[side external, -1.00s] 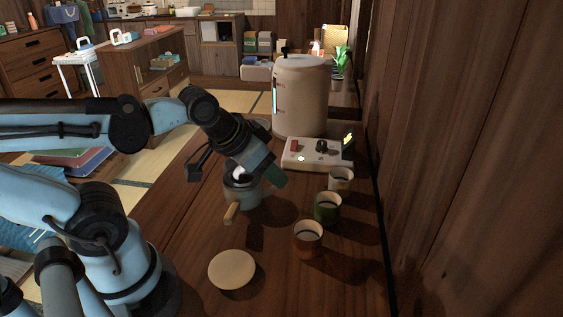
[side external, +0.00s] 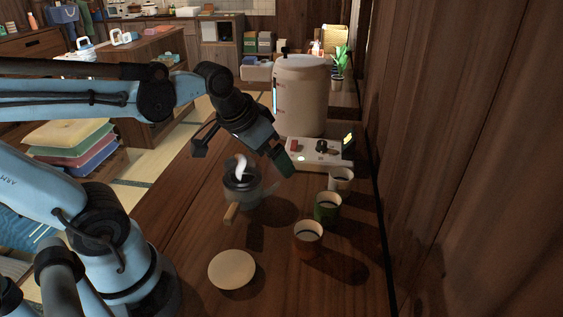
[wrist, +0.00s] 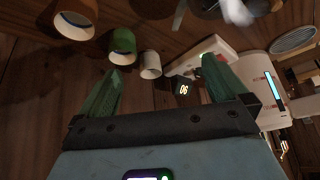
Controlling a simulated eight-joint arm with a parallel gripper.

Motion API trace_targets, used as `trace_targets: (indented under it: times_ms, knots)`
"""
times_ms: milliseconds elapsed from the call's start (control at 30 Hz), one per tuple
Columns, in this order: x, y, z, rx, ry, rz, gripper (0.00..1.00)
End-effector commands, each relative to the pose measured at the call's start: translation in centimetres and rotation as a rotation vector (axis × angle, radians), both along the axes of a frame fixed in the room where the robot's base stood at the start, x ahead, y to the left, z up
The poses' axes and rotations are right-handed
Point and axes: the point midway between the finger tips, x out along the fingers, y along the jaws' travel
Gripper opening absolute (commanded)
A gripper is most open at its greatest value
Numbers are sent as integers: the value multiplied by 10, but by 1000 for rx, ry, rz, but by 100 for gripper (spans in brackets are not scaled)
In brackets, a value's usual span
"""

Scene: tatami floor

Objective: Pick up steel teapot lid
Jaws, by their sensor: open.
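The grey teapot (side external: 242,190) with a wooden side handle (side external: 231,213) stands on the wooden counter. Its dark, steel-like top (side external: 241,181) appears to be the lid seated on it, with a white shape (side external: 242,166) above that may be a knob or steam. In the wrist view the teapot (wrist: 207,8) is cut off at the top edge. My gripper (side external: 287,168) is above and to the right of the teapot, apart from it. In the wrist view my gripper's (wrist: 162,66) green fingers are spread with nothing between them.
Three cups, white (side external: 341,179), green (side external: 327,206) and brown (side external: 308,237), stand right of the teapot. A control box (side external: 318,153) and large cream canister (side external: 300,95) are behind. A round cream disc (side external: 232,270) lies in front. A wooden wall bounds the right.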

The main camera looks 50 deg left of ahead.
Motion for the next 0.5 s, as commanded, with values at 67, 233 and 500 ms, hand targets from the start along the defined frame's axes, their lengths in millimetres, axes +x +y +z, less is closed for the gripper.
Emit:
trace_targets:
  times_ms: [67,233,500]
  knots:
    - [12,21,6,2,53,46,100]
    - [30,67,10,-7,175,123,100]
    - [48,149,-2,-59,357,237,100]
